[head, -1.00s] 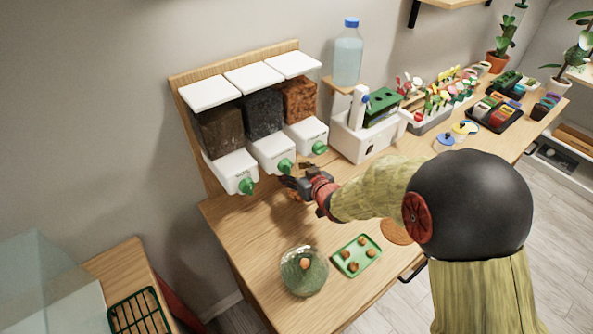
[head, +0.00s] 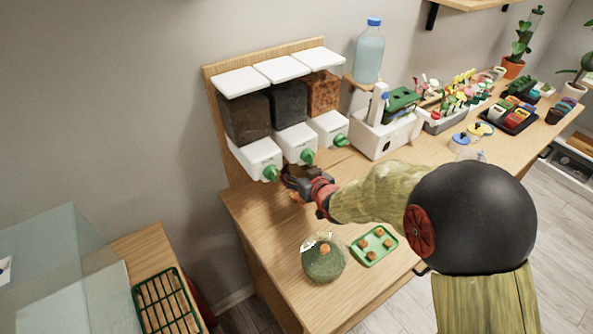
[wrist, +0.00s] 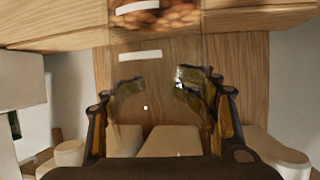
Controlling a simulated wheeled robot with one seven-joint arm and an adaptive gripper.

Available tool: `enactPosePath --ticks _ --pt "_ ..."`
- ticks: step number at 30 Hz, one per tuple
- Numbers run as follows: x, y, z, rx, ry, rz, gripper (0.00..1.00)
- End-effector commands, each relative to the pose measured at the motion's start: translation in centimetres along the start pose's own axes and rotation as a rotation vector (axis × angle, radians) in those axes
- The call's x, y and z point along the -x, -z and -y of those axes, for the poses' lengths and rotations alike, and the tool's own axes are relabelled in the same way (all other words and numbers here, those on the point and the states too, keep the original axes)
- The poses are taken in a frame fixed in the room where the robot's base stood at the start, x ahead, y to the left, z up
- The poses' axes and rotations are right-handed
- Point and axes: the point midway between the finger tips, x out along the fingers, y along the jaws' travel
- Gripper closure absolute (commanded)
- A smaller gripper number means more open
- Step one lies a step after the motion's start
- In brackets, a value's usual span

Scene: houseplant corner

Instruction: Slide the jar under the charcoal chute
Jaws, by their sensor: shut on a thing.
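The clear jar (wrist: 157,16) holds brown pebbles and shows between my fingers at the top of the wrist view. My gripper (wrist: 160,95) is shut on it. In the head view my gripper (head: 289,182) is low over the worktop, in front of the dispensers, and hides most of the jar. The charcoal bin (head: 289,103) is the dark middle one, and its chute has a green spout (head: 307,156). My fingertips are below and left of that spout, close to the left spout (head: 270,173). I cannot tell whether the jar touches the worktop.
A round glass vessel (head: 323,262) with green contents and a green tray (head: 374,245) of brown pieces stand at the front of the worktop. A white caddy (head: 385,138) is right of the dispensers.

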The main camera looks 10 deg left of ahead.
Motion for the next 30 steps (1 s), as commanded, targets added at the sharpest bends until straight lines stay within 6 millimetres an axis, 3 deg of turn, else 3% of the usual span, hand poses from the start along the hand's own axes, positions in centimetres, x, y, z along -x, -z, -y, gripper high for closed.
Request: enactPosePath --ticks 15,25,30 --pt "0.0 0.0 0.0 0.0 0.0 0.0 0.2" --pt "0.2 0.0 0.0 0.0 0.0 0.0 0.2" --pt "1.7 0.1 0.0 0.0 -0.001 -0.001 0.2"
